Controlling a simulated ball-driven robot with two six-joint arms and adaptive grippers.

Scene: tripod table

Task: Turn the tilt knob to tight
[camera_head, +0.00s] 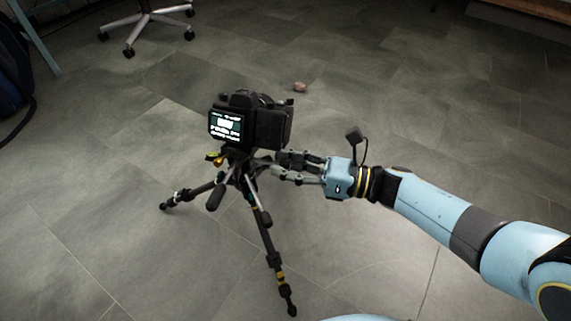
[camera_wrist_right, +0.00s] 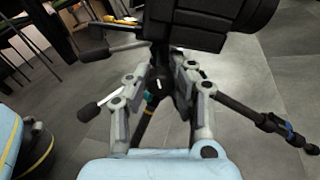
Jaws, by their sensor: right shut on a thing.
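A black tripod (camera_head: 268,235) stands on the floor with a dark camera (camera_head: 272,126) on its head. My right gripper (camera_head: 279,166) reaches in from the right, just below the camera, at the tripod head. In the right wrist view, the fingers of my right gripper (camera_wrist_right: 160,78) are on both sides of a dark round tilt knob (camera_wrist_right: 158,87) with a short white mark, and they are shut on it. The fingers hide part of the knob's sides. In the head view the knob itself is hidden by the fingers. My left gripper is not in view.
Two dark handles stick out left of the tripod head in the right wrist view: an upper one (camera_wrist_right: 96,53) and a lower one (camera_wrist_right: 90,112). The camera overhangs the fingers closely. The tiled floor around is mostly clear, with a wheeled chair base (camera_head: 146,20) behind.

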